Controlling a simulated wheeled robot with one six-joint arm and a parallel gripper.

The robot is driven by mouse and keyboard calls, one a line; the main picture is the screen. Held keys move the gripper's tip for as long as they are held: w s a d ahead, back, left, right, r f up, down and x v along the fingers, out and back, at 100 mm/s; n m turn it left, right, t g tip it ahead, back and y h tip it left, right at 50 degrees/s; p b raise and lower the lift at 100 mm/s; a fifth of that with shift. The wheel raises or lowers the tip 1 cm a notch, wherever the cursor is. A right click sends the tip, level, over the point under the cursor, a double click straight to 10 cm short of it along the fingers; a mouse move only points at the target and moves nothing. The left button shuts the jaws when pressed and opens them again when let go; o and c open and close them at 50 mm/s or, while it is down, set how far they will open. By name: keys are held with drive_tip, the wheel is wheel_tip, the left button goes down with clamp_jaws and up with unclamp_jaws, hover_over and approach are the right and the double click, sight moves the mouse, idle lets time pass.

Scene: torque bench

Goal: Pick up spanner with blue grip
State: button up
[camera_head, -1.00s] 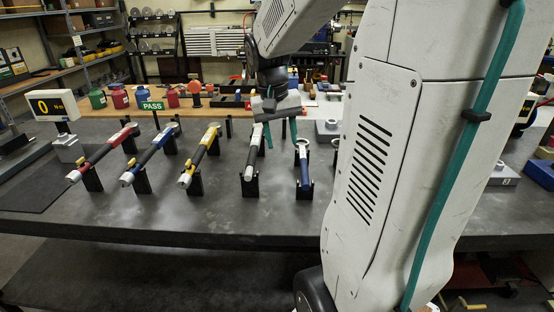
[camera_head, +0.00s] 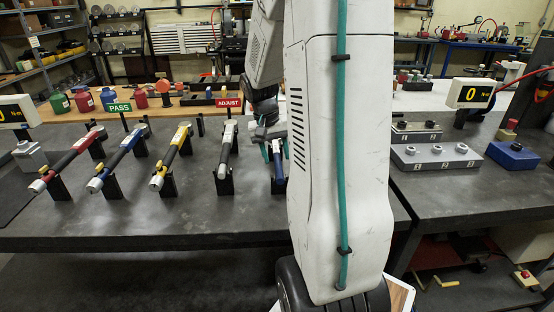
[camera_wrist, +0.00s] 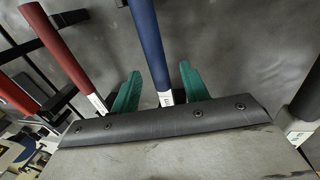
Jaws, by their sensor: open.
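The spanner with the blue grip (camera_head: 278,172) rests in a black stand on the dark bench, just left of my arm in the head view. Its upper end is covered by my gripper (camera_head: 271,148). In the wrist view the blue grip (camera_wrist: 150,45) runs down between the two teal fingers of my gripper (camera_wrist: 160,86), with a white band at its lower end. The fingers are open, one on each side of it. I cannot tell whether either finger touches it. My gripper's dark body hides the rest of the spanner there.
Left of it stand a black-gripped spanner (camera_head: 226,150) and several others with yellow, blue and red marks. Two red grips (camera_wrist: 66,45) lie left in the wrist view. PASS (camera_head: 119,108) and ADJUST (camera_head: 229,103) signs stand behind. A second bench is at right.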

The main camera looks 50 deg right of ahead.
clamp_jaws()
